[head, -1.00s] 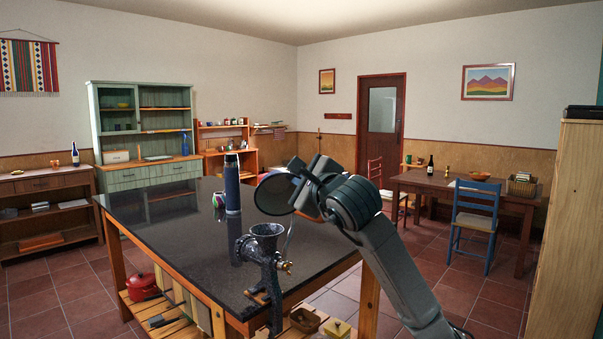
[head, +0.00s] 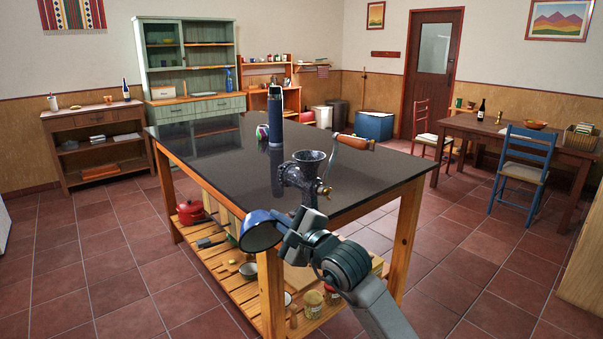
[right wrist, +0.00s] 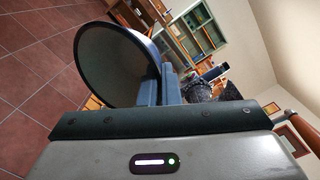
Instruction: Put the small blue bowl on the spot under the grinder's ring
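The small blue bowl (head: 261,235) is held by its rim in my right gripper (head: 284,222), tipped on its side in front of the table's near corner. In the right wrist view, the bowl (right wrist: 112,68) shows as a dark disc at the fingers (right wrist: 160,90). The dark speckled grinder (head: 303,174) stands at the table's near edge, just behind and above the gripper. It also shows in the right wrist view (right wrist: 210,88), beyond the fingers. The grinder's ring and the spot under it are not clearly visible behind my gripper.
The dark-topped table (head: 240,150) has a slatted lower shelf with a red pot (head: 190,212) and jars. The grinder's wooden crank handle (head: 355,142) sticks out right. Floor on the left is clear.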

